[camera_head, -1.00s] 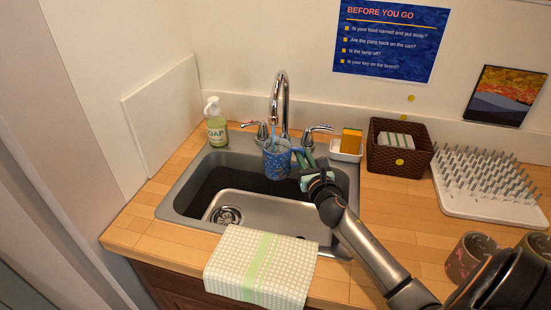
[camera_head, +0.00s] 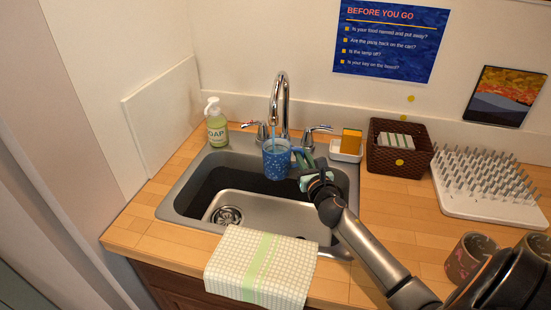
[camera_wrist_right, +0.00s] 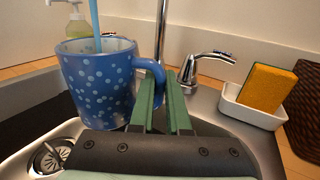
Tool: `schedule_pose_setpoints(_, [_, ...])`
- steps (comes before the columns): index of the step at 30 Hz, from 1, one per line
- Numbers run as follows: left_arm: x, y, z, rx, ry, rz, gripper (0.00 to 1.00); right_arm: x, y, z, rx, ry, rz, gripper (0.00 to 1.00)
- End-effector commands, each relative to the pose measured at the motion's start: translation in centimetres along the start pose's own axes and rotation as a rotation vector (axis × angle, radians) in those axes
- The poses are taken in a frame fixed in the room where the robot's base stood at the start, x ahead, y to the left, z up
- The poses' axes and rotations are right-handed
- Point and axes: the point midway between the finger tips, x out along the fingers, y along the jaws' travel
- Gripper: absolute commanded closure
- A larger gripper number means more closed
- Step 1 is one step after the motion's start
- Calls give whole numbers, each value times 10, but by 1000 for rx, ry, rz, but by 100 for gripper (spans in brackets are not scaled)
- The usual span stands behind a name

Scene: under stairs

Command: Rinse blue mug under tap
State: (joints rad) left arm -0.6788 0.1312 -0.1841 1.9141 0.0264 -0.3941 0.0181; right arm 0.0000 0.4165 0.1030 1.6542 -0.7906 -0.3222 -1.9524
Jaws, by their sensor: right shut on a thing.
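The blue mug (camera_head: 276,162) with pale dots is upright under the tap (camera_head: 281,100), held above the sink basin. In the right wrist view the mug (camera_wrist_right: 98,85) shows its handle at the right, between the green fingers. My right gripper (camera_head: 303,160) is shut on the mug's handle; it also fills the lower middle of the right wrist view (camera_wrist_right: 162,98). A blue stream of water (camera_wrist_right: 95,22) runs down into the mug's mouth. The mug's inside is mostly hidden. My left gripper is not in view.
The sink (camera_head: 190,190) has a drain at its left. A soap bottle (camera_head: 216,125) stands behind left, a sponge (camera_head: 351,140) sits in a white dish at right. A brown basket (camera_head: 400,148) and peg rack (camera_head: 485,187) are farther right. A checked towel (camera_head: 262,265) hangs over the front edge.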

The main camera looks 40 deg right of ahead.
Motion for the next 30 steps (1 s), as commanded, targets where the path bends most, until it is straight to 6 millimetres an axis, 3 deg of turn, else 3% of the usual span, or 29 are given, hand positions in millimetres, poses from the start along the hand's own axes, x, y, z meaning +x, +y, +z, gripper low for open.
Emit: schedule_pose_setpoints(30, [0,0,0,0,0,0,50,8,6,3,2,-6,1,100])
